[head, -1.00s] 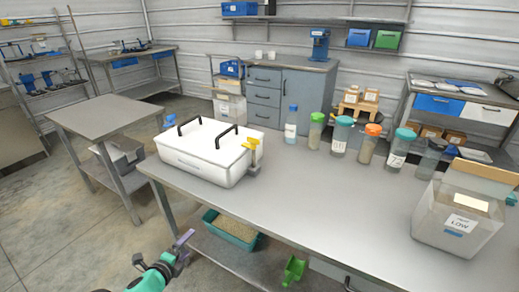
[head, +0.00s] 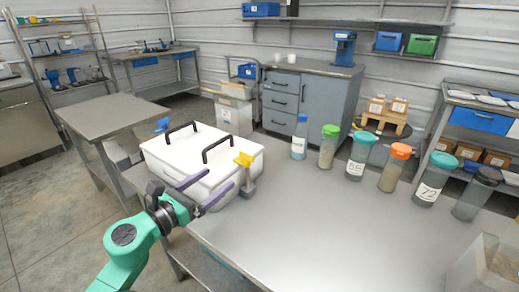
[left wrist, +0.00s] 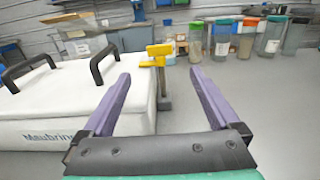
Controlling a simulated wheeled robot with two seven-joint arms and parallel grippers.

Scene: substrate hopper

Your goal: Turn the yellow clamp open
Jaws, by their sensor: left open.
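The yellow clamp (head: 243,160) is a T-shaped handle on a grey post at the right side of a white lidded box. In the left wrist view the clamp (left wrist: 159,52) stands ahead, between the two fingers and apart from them. The white box (head: 160,158) sits on the metal bench with two black handles on its lid. A blue clamp (head: 162,125) shows at its far left side. My left gripper (head: 203,190) is open and empty, in front of the box and short of the yellow clamp. Its purple fingers also show in the left wrist view (left wrist: 160,98). My right gripper is not in view.
Several lidded jars, including one with a green lid (head: 328,148), stand along the bench's back edge. A clear bin (head: 485,265) is at the front right. The bench top (head: 310,220) between is clear. A grey table (head: 112,116) stands to the left.

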